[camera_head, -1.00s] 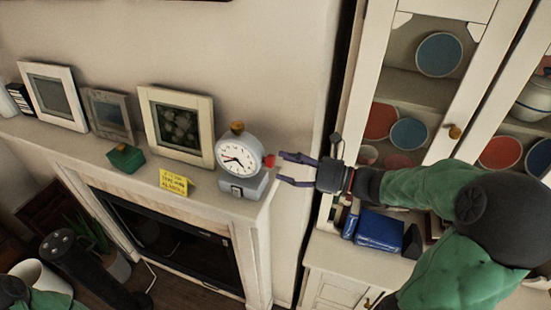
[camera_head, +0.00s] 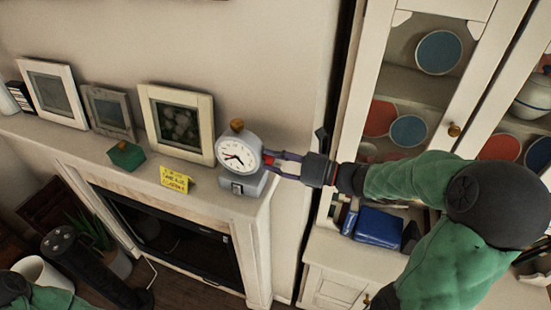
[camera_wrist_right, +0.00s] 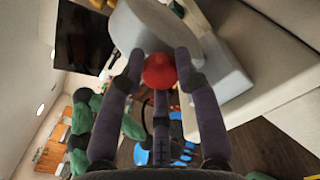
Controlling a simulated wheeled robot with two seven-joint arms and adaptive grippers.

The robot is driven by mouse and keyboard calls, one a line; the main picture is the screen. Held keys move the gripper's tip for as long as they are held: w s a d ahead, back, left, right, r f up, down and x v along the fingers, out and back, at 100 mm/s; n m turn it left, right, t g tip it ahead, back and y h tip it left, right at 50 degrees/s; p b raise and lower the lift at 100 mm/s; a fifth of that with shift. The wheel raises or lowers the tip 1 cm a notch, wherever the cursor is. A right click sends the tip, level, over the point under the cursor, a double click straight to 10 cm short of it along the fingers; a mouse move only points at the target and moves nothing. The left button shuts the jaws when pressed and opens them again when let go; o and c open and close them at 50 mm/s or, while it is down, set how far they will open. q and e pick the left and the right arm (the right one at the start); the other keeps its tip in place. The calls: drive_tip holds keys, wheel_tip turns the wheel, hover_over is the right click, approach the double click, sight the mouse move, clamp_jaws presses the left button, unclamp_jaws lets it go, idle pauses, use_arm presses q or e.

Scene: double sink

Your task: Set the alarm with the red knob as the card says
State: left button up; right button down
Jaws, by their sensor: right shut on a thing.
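The alarm clock (camera_head: 239,153) is grey with a white dial, dark hands and a brass knob (camera_head: 237,126) on top. It stands upright on a grey base (camera_head: 243,184) at the right end of the mantel. The red knob (camera_head: 268,161) is on its right side; it also shows in the right wrist view (camera_wrist_right: 160,71). My right gripper (camera_head: 271,165) comes from the right, its purple fingers shut on the red knob. The yellow card (camera_head: 175,179) stands on the mantel left of the clock; its writing is too small to read. My left gripper is not in view.
Picture frames (camera_head: 178,125) stand along the mantel (camera_head: 75,140) behind the card. A green box (camera_head: 126,155) sits left of the card. A cabinet (camera_head: 340,255) with blue books (camera_head: 378,229) and plates stands to the right. A gap separates mantel and cabinet.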

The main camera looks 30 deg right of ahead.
drive_tip(key=shift+r, duration=0.1)
drive_tip(key=shift+n+b, duration=0.5)
drive_tip(key=shift+b, duration=0.2)
drive_tip(key=n+b, duration=0.3)
drive_tip(key=b, duration=0.2)
drive_tip(key=n+b, duration=0.4)
drive_tip(key=b, duration=0.1)
drive_tip(key=shift+f+n, duration=0.2)
drive_tip(key=shift+n, duration=0.1)
drive_tip(key=n+b, duration=0.8)
drive_tip(key=b, duration=0.5)
drive_tip(key=shift+s+a, duration=0.1)
drive_tip(key=shift+s, duration=0.05)
drive_tip(key=shift+r+n+b, duration=0.15)
drive_tip(key=shift+n+b, duration=0.55)
drive_tip(key=shift+b, duration=0.3)
drive_tip(key=c, duration=0.9)
unclamp_jaws()
drive_tip(key=shift+a, duration=0.1)
